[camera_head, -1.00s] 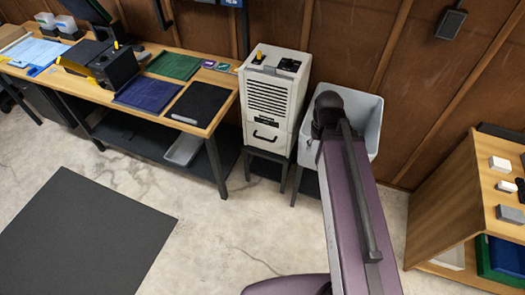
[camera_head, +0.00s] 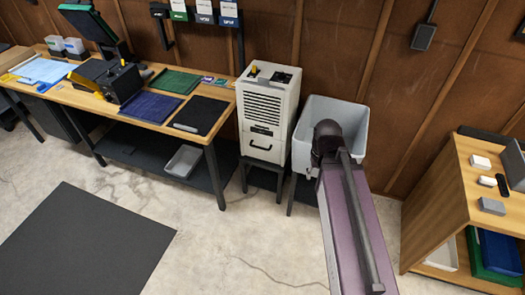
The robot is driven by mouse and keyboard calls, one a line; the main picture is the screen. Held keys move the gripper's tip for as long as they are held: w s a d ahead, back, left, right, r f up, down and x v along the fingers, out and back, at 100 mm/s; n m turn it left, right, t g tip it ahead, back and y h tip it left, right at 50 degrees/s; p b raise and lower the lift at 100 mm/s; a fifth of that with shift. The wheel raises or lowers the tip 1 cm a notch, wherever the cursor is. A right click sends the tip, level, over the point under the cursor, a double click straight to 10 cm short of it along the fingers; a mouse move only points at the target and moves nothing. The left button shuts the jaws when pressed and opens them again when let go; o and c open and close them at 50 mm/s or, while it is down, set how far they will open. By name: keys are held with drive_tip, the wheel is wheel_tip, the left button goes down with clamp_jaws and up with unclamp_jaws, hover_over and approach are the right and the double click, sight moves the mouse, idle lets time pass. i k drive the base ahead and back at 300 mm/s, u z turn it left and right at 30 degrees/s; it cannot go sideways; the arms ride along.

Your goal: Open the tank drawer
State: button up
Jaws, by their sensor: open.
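The tank drawer (camera_head: 278,147) is the lower front part of a white dehumidifier (camera_head: 268,80) with dark louvres. A black handle (camera_head: 261,147) is on the drawer's front, and the drawer looks closed, flush with the body. The dehumidifier stands upright on a low black stand. My purple arm reaches up at the right of it, its dark joint in front of the grey tub. My gripper is not visible; it is beyond or behind the arm. Nothing is seen touching the handle.
A grey tub (camera_head: 351,112) stands right beside the dehumidifier. A wooden workbench (camera_head: 88,107) with mats and a black device is at left. A wooden shelf unit (camera_head: 432,196) is at right. The concrete floor (camera_head: 225,240) in front is open, with a dark mat (camera_head: 78,243).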

sight(267, 139)
drive_tip(key=z, duration=0.25)
drive_tip(key=i, duration=0.9)
drive_tip(key=u, duration=0.25)
